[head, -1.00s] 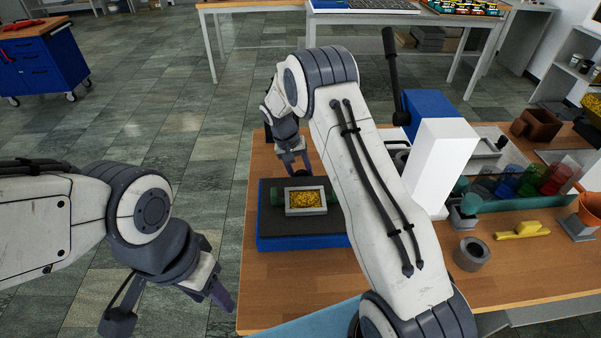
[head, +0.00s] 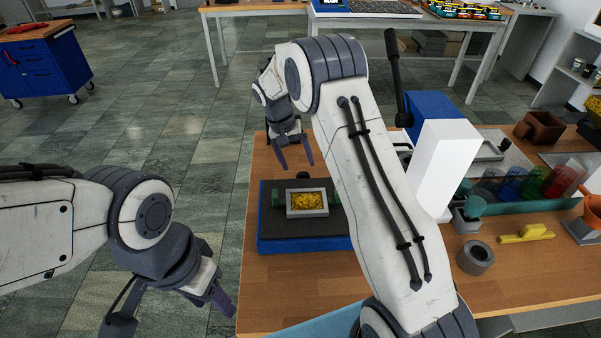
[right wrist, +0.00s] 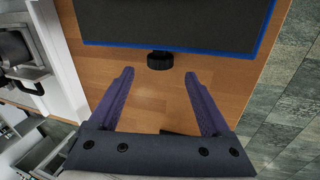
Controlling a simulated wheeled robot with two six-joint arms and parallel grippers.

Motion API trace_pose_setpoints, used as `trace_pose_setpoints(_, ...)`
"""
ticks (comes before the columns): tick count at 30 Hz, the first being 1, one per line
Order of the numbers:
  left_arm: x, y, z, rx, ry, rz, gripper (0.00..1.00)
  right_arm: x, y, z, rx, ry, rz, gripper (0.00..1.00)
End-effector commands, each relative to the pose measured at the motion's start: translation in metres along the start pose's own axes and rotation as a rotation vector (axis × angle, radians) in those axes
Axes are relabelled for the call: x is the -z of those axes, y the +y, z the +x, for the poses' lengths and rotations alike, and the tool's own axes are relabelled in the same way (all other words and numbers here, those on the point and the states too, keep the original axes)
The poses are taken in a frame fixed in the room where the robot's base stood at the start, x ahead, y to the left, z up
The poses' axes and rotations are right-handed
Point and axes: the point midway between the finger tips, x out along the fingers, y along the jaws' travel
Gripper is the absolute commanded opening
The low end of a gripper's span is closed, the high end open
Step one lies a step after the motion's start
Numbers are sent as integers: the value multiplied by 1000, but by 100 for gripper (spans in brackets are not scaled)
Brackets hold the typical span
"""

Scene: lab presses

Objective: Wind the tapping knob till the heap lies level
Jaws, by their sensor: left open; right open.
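The tapping knob (head: 303,175) is a small dark knob at the far edge of a blue-edged base with a dark top (head: 275,232). It also shows as a black ribbed knob in the right wrist view (right wrist: 160,60). A grey rectangular mould (head: 307,213) on the base holds a yellow grainy heap (head: 308,201); its exact level is too small to tell. My right gripper (head: 297,166) is open and empty beyond the knob; in the right wrist view its fingertips (right wrist: 159,74) stand apart, with the knob just ahead between them. My left gripper (head: 222,300) is open and empty, left of the table.
Green blocks flank the mould. A white and blue press with a black lever (head: 392,70) stands right of my right arm. A grey ring (head: 475,257), a yellow brush (head: 525,233) and coloured cups (head: 530,183) lie further right. Bare wood (head: 290,290) is free in front of the base.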

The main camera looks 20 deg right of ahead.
Motion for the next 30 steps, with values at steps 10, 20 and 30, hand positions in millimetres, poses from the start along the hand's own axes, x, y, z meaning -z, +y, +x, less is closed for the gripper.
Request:
trace_pose_setpoints(10, 0, 0, 6, 0, 0, 0, 50, 0, -1, -44, 1, 0, -1, 82)
trace_pose_setpoints(20, 0, 0, 6, 0, 0, 0, 50, 0, 0, -46, 0, -1, 0, 82)
trace_pose_setpoints(30, 0, 0, 6, 0, 0, 0, 50, -13, -8, -58, 14, 5, -38, 63)
